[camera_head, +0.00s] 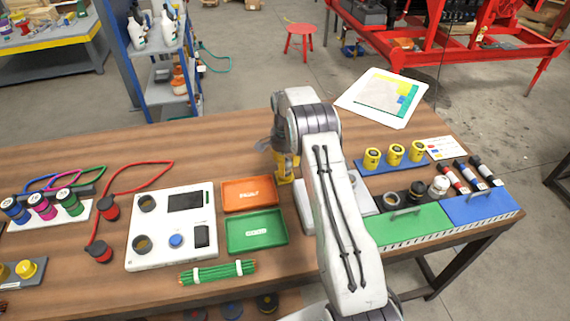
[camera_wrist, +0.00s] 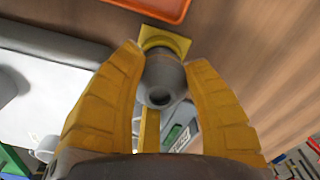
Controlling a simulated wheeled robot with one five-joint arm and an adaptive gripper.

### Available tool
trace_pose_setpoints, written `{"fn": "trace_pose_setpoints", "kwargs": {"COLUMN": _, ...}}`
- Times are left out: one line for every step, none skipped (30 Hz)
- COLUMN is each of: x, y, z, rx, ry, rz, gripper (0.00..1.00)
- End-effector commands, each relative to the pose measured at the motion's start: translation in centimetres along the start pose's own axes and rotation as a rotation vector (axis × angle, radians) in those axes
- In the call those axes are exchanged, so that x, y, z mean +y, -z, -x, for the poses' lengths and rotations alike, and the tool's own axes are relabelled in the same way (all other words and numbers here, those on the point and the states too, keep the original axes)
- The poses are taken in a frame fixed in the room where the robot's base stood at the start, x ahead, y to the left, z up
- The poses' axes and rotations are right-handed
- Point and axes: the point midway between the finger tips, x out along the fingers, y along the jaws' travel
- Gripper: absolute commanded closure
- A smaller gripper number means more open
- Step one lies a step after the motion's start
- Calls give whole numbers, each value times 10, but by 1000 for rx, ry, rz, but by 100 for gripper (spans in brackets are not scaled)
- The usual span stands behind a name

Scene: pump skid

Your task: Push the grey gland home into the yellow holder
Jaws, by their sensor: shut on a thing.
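The grey gland (camera_wrist: 163,82) is a round, tapered piece with a dark hole facing the wrist camera. My gripper (camera_wrist: 168,62) has its two yellow fingers shut on the gland, one on each side. The yellow holder (camera_wrist: 172,42) shows just beyond the gland, with a square flange around its far end. The gland lines up with the holder and appears to meet it, but I cannot tell how deep it sits. In the head view my gripper (camera_head: 284,160) points down at the table, and its fingers and my arm largely hide the gland and holder.
An orange tray (camera_head: 249,194) and a green tray (camera_head: 257,232) lie left of my gripper. A white panel device (camera_head: 172,257) is further left. Yellow pieces on a blue strip (camera_head: 395,156) and a green box lid (camera_head: 410,228) are at the right. Bare wood lies behind the trays.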

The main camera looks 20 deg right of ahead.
Motion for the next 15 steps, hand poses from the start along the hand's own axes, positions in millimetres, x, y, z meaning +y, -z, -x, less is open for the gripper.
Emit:
{"fn": "trace_pose_setpoints", "kwargs": {"x": 0, "y": 0, "z": -2, "rx": 0, "ry": 0, "rz": 0, "gripper": 93}}
{"fn": "trace_pose_setpoints", "kwargs": {"x": 0, "y": 0, "z": -2, "rx": 0, "ry": 0, "rz": 0, "gripper": 93}}
{"fn": "trace_pose_setpoints", "kwargs": {"x": 0, "y": 0, "z": -3, "rx": 0, "ry": 0, "rz": 0, "gripper": 93}}
{"fn": "trace_pose_setpoints", "kwargs": {"x": 0, "y": 0, "z": -3, "rx": 0, "ry": 0, "rz": 0, "gripper": 93}}
{"fn": "trace_pose_setpoints", "kwargs": {"x": 0, "y": 0, "z": -4, "rx": 0, "ry": 0, "rz": 0, "gripper": 93}}
{"fn": "trace_pose_setpoints", "kwargs": {"x": 0, "y": 0, "z": -5, "rx": 0, "ry": 0, "rz": 0, "gripper": 93}}
{"fn": "trace_pose_setpoints", "kwargs": {"x": 0, "y": 0, "z": -5, "rx": 0, "ry": 0, "rz": 0, "gripper": 93}}
{"fn": "trace_pose_setpoints", "kwargs": {"x": 0, "y": 0, "z": -6, "rx": 0, "ry": 0, "rz": 0, "gripper": 93}}
{"fn": "trace_pose_setpoints", "kwargs": {"x": 0, "y": 0, "z": -6, "rx": 0, "ry": 0, "rz": 0, "gripper": 93}}
{"fn": "trace_pose_setpoints", "kwargs": {"x": 0, "y": 0, "z": -7, "rx": 0, "ry": 0, "rz": 0, "gripper": 93}}
{"fn": "trace_pose_setpoints", "kwargs": {"x": 0, "y": 0, "z": -7, "rx": 0, "ry": 0, "rz": 0, "gripper": 93}}
{"fn": "trace_pose_setpoints", "kwargs": {"x": 0, "y": 0, "z": -8, "rx": 0, "ry": 0, "rz": 0, "gripper": 93}}
{"fn": "trace_pose_setpoints", "kwargs": {"x": 0, "y": 0, "z": -9, "rx": 0, "ry": 0, "rz": 0, "gripper": 93}}
{"fn": "trace_pose_setpoints", "kwargs": {"x": 0, "y": 0, "z": -9, "rx": 0, "ry": 0, "rz": 0, "gripper": 93}}
{"fn": "trace_pose_setpoints", "kwargs": {"x": 0, "y": 0, "z": -10, "rx": 0, "ry": 0, "rz": 0, "gripper": 93}}
